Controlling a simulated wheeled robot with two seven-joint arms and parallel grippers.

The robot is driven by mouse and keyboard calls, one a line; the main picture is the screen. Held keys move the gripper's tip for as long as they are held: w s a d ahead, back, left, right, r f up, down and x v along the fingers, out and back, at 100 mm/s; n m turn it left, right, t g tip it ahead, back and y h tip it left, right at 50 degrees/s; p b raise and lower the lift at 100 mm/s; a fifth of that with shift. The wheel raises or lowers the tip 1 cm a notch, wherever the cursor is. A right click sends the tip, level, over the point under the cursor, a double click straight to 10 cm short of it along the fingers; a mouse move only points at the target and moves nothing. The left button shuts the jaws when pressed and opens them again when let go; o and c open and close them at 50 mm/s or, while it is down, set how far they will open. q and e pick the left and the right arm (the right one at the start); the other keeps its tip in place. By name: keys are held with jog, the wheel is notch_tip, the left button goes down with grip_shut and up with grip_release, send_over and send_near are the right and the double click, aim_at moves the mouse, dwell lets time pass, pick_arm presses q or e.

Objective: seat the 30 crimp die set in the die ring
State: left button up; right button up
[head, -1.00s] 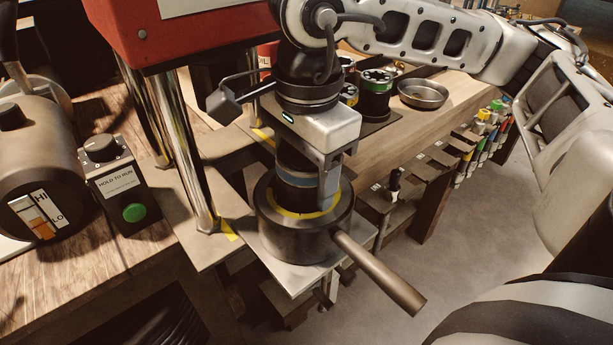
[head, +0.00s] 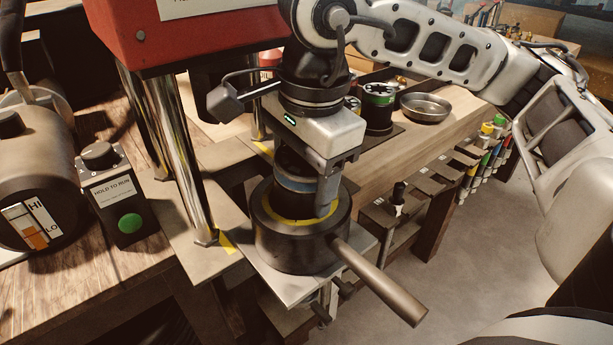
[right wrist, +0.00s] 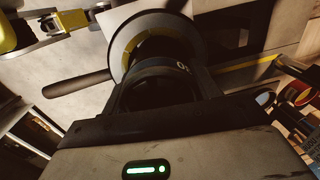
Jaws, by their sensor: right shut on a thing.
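The die set is a black cylinder with a blue band (head: 294,184). It stands upright in the opening of the dark round die ring (head: 290,245), inside the ring's yellow-marked rim. My right gripper (head: 308,196) is shut on the die set from above, with one finger showing on its right side. In the right wrist view the blue-banded die set (right wrist: 160,66) sits between the fingers, with a "0" partly showing, and the die ring (right wrist: 118,42) is beyond it. The die's lower end is hidden inside the ring, so its depth cannot be told. My left gripper is not in view.
A handle (head: 380,283) sticks out of the ring to the front right. Chrome columns (head: 178,150) and a red press head (head: 200,30) stand left. A control box with a green button (head: 128,222) is farther left. A metal bowl (head: 425,107) and another die set (head: 378,105) stand behind.

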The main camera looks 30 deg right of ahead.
aim_at(308, 215)
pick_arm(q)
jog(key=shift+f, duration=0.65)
pick_arm(e)
jog(key=shift+g, duration=0.6)
jog(key=f, duration=0.2)
jog(key=s+f, duration=0.1)
jog(key=f, duration=0.1)
jog(key=shift+s+a+f, duration=0.2)
jog(key=shift+f, duration=0.2)
jog(key=o, duration=1.4)
jog(key=shift+c, duration=0.2)
jog(key=shift+o, duration=0.6)
pick_arm(q)
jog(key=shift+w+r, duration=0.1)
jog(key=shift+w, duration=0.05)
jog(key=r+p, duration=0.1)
jog(key=p, duration=0.1)
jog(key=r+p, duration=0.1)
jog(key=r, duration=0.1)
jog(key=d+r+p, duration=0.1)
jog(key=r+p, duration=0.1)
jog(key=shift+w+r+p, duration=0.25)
jog(key=shift+p, duration=0.05)
pick_arm(e)
notch_tip(308, 215, up, 13)
jog(key=t, duration=0.1)
jog(key=shift+w+d, duration=0.35)
